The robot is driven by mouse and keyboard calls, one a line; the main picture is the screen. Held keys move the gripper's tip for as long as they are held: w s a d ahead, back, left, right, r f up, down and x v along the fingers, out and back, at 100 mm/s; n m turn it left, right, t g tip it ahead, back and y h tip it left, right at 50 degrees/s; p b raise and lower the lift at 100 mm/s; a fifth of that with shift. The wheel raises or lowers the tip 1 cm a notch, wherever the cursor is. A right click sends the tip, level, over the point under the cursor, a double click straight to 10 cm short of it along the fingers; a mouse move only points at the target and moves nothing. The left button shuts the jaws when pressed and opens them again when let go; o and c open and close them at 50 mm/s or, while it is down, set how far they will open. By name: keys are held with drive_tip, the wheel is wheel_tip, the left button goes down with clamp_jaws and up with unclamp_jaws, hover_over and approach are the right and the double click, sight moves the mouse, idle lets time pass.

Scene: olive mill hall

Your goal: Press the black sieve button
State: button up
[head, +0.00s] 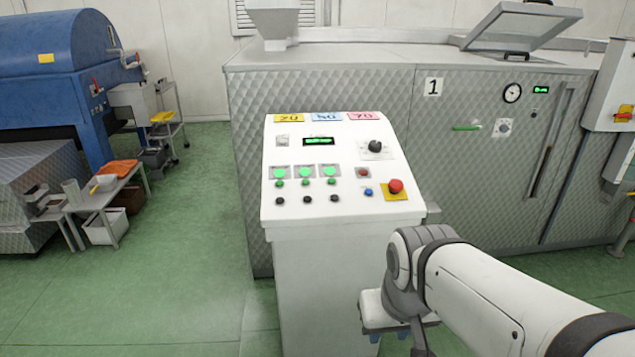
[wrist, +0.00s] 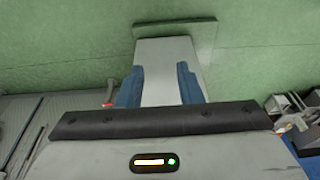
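The white control console (head: 340,212) stands in the middle of the head view, its sloped panel facing me. Three black buttons (head: 307,199) form the lowest row at the panel's left, below green buttons. Their labels are too small to read, so I cannot tell which is the sieve one. My gripper (head: 388,338) hangs low at the console's right front, below panel height and partly cut off by the frame. In the wrist view its blue fingers (wrist: 160,88) are apart and nothing is between them; a pale upright surface and green floor show beyond.
The panel also has a red emergency stop (head: 395,187) on yellow, a blue button (head: 368,192), a red button (head: 363,173) and a black knob (head: 375,147). A metal-clad machine (head: 330,90) stands behind. Green floor (head: 200,230) is free to the left.

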clamp_jaws()
idle(1.5)
